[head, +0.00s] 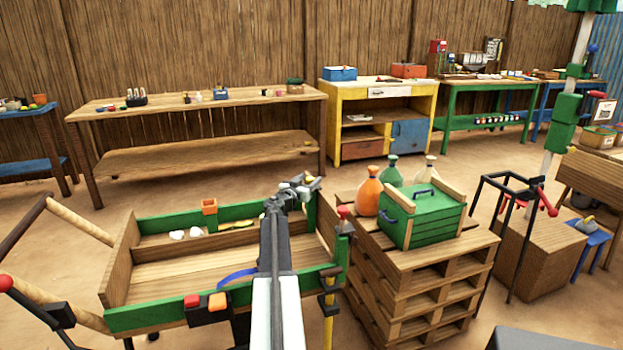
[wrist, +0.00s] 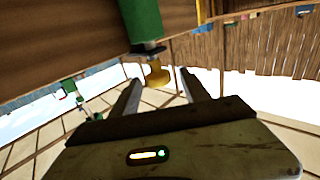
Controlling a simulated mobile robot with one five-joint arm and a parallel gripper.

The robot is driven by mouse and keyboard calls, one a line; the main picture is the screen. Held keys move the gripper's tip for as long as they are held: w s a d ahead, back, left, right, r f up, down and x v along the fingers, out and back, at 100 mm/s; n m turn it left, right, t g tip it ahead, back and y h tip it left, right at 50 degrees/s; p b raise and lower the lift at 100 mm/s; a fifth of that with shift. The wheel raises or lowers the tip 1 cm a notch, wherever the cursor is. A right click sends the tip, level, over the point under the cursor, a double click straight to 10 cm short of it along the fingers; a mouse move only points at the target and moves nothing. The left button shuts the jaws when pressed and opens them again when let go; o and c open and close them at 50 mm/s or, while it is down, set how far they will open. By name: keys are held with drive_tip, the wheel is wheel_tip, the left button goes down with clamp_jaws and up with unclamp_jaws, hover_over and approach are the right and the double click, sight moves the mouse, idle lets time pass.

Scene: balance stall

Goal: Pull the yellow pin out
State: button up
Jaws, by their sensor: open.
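The yellow pin (wrist: 157,75) shows in the wrist view as a short yellow knob with a flared end, projecting from a dark collar on a green cylinder (wrist: 139,20). My gripper (wrist: 160,78) is open, with one finger on each side of the knob in the picture. Gaps show on both sides, and I cannot tell how deep the knob sits between the fingers. In the head view my gripper (head: 306,186) is at the far right corner of a wooden cart with green rails (head: 180,312). The pin is not clearly made out there.
A pallet stack (head: 410,290) right of the cart carries a green crate (head: 425,222) and bottles, including an orange one (head: 369,192). A red-knobbed post (head: 343,213) stands at the cart's right edge. Workbenches (head: 200,104) line the back fence, with open floor before them.

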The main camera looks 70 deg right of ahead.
drive_tip(key=shift+s+d, duration=0.1)
drive_tip(key=shift+d, duration=0.65)
drive_tip(key=shift+c, duration=0.3)
clamp_jaws()
drive_tip(key=shift+a, duration=0.1)
idle(0.4)
